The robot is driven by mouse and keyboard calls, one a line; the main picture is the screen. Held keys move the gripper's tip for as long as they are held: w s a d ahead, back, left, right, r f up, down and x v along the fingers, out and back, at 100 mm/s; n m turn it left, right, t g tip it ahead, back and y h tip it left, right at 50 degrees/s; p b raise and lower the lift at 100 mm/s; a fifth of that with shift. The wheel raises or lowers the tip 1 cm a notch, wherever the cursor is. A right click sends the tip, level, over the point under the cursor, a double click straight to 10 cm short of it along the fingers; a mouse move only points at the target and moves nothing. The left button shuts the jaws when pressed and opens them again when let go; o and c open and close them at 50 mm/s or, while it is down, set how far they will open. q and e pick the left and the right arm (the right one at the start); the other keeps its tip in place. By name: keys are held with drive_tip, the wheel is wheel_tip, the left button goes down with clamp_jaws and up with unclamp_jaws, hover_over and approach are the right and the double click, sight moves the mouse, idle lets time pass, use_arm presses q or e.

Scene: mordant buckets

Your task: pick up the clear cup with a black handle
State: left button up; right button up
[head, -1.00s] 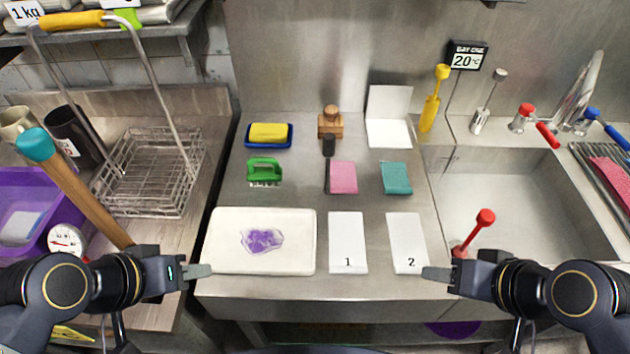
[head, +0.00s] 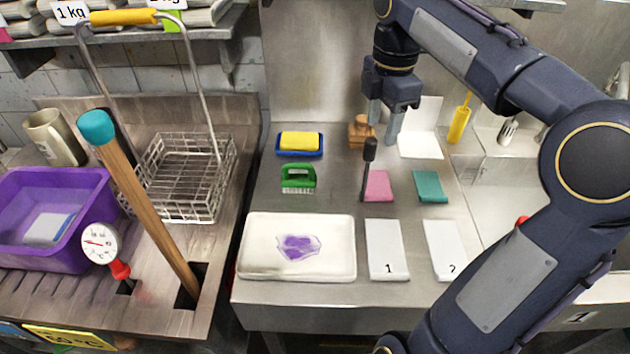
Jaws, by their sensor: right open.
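I cannot make out a clear cup with a black handle. A tool with an upright black handle (head: 370,152) stands on the steel counter beside a pink pad (head: 378,185); what its lower end is, I cannot tell. My right gripper (head: 382,128) is open and empty, pointing down near the back of the counter, close to a wooden stamp-like block (head: 359,131) that one finger partly overlaps. My right arm covers most of the sink and the right side. My left gripper is out of view.
A white tray (head: 258,262) with a purple stain and white cards numbered 1 (head: 386,240) and 2 (head: 440,240) lie in front. A yellow sponge dish (head: 299,143), green brush (head: 298,178) and teal pad (head: 430,186) lie behind. A wire basket (head: 190,175) and beige mug (head: 55,135) are left.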

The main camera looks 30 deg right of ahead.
sight(372, 140)
drive_tip(key=shift+w+a+n, duration=0.1)
drive_tip(key=shift+w+n, duration=0.2)
drive_tip(key=shift+w, duration=0.15)
drive_tip(key=shift+w+a+f, duration=0.1)
drive_tip(key=shift+w+f, duration=0.05)
drive_tip(key=shift+f, duration=0.15)
drive_tip(key=f, duration=0.7)
drive_tip(key=shift+w+a+f+b, duration=0.1)
drive_tip(key=shift+w+b, duration=0.15)
drive_tip(key=shift+b, duration=0.15)
clamp_jaws()
